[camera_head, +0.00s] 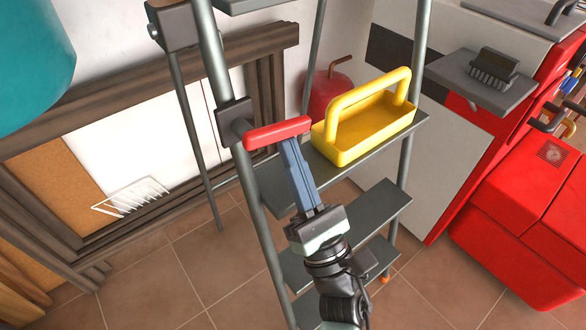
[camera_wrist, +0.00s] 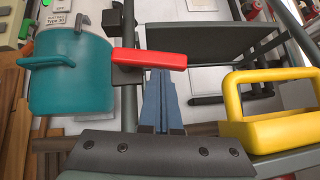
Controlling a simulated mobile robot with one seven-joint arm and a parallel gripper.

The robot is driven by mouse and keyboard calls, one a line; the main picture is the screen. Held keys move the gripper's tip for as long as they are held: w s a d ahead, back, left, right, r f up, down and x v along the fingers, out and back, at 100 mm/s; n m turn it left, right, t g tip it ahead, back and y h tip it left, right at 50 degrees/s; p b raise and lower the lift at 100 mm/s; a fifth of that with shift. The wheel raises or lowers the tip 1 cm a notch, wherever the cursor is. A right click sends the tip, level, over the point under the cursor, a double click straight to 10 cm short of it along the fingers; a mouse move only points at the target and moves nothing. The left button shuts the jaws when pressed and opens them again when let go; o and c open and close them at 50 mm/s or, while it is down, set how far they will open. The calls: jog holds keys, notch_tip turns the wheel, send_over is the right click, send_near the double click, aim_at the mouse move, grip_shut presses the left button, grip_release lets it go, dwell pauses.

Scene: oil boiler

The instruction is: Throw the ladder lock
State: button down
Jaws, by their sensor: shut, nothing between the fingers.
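The ladder lock is a red bar handle (camera_head: 277,133) on a dark grey bracket (camera_head: 234,116) at the ladder's left rail. It points right from the rail, across the upper part of the ladder. The handle also shows in the wrist view (camera_wrist: 150,60), a little above the centre. My gripper (camera_head: 287,144) has blue fingers that are shut together and empty. Their tips (camera_wrist: 159,74) are right at the handle's near edge, around its middle. I cannot tell whether they touch it. The grey ladder (camera_head: 218,65) stands upright, with its steps behind and below my gripper.
A yellow tool carrier (camera_head: 362,142) sits on a ladder step, close right of the handle. A teal pot (camera_wrist: 70,75) is at left in the wrist view. A red round container (camera_head: 328,92) stands behind the ladder. A red box (camera_head: 530,215) is at right. Tiled floor is clear at lower left.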

jog(key=shift+w+d+r+b, duration=0.2)
jog(key=shift+d+r+b, duration=0.1)
jog(key=shift+r+b, duration=0.15)
jog(key=shift+f, duration=0.1)
